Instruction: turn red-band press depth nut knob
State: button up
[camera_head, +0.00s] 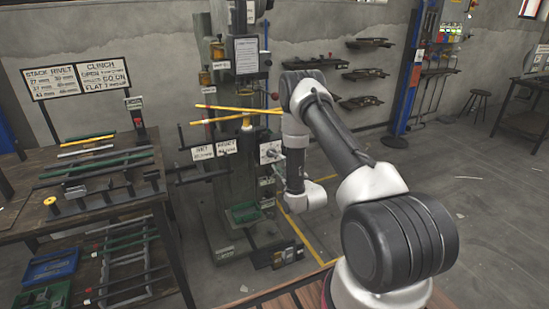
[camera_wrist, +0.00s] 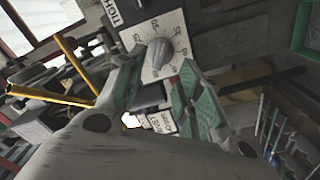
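The press (camera_head: 225,60) is a tall dark green-grey column at the middle of the head view. A white dial plate (camera_head: 270,152) with a small grey knob is on its front. In the wrist view the grey knob (camera_wrist: 158,54) stands on the white dial plate (camera_wrist: 176,30) with printed marks. My gripper (camera_wrist: 162,72) is open, its fingers spread left and right below the knob in the picture. The knob shows in line with the gap; whether the fingers touch it I cannot tell. In the head view my arm largely hides the gripper. No red band is clear to me.
A workbench (camera_head: 60,215) with bars and signs stands at left. Yellow bars (camera_head: 235,109) stick out across the press above the dial. Wall racks (camera_head: 365,73) hang behind. Floor at right is mostly free.

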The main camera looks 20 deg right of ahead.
aim_at(274, 156)
jog(key=w, duration=0.7)
jog(key=shift+w+a, duration=0.15)
jog(key=shift+w, duration=0.2)
grip_shut()
